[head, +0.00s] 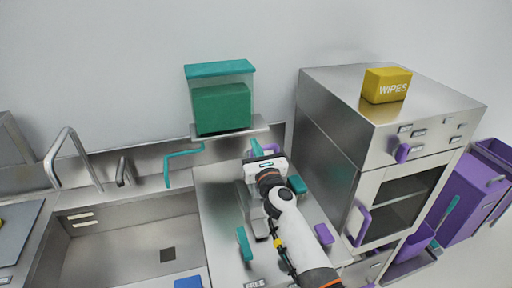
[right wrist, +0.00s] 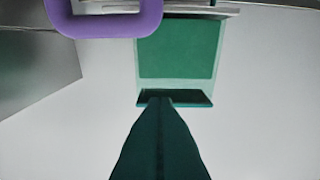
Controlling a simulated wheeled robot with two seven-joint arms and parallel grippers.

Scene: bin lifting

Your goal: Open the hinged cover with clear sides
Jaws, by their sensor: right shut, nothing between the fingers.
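The cover (head: 220,69) has a teal top and clear sides around a green block (head: 222,108). It stands on a small metal shelf against the back wall and appears closed. My right gripper (head: 257,147) is below and to the right of it in the head view, its fingers pointing toward the wall. In the right wrist view the cover (right wrist: 147,98) looks upside down, its teal top lowest. There the dark teal fingers (right wrist: 160,98) are together with nothing between them, and their tips overlap the teal edge. I cannot tell whether they touch it. My left gripper is out of view.
A steel cabinet (head: 330,125) stands to the right with a yellow wipes box (head: 387,85) on top. A sink (head: 130,240) and faucet (head: 75,155) are at the left. Purple bins (head: 470,195) are at far right. A purple loop handle (right wrist: 104,25) shows in the wrist view.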

